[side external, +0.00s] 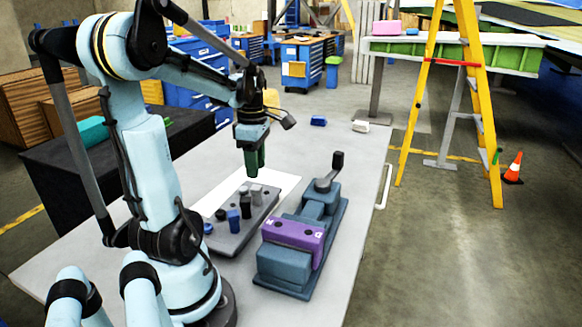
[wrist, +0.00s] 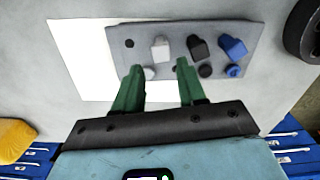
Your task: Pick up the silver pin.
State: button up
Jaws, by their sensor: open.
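A grey block (side external: 262,217) with silver, black and blue pieces in it lies on the table; it also shows in the wrist view (wrist: 140,31). A taller silver piece (wrist: 160,48) stands at its silver end, with a short round silver piece (wrist: 149,72) beside it. I cannot tell for sure which is the silver pin. The taller one shows in the side view (side external: 256,193) just below my gripper (side external: 256,172). My green fingers (wrist: 159,66) are open and empty, above the block. In the wrist view, the left fingertip partly overlaps the round silver piece.
Black pieces (wrist: 197,46) and blue pieces (wrist: 232,46) stand close beside the silver ones. A blue-grey fixture with a purple bar (side external: 293,237) and a crank handle stands to the right. A white sheet (wrist: 75,50) lies under the block. The table's far right is mostly clear.

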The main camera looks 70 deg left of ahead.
aim_at(256, 187)
jog(key=shift+s+f, duration=0.15)
jog(key=shift+f, duration=3.55)
jog(key=shift+c, duration=0.4)
jog(key=c, duration=0.7)
jog(key=shift+o, duration=0.2)
jog(key=shift+r, duration=0.15)
jog(key=shift+r, duration=0.5)
notch_tip(256, 187, up, 3)
jog(key=shift+r, duration=0.1)
jog(key=w+d+r, duration=0.4)
jog(key=d+r, duration=0.2)
jog(key=d, duration=0.5)
jog(key=shift+r, duration=0.25)
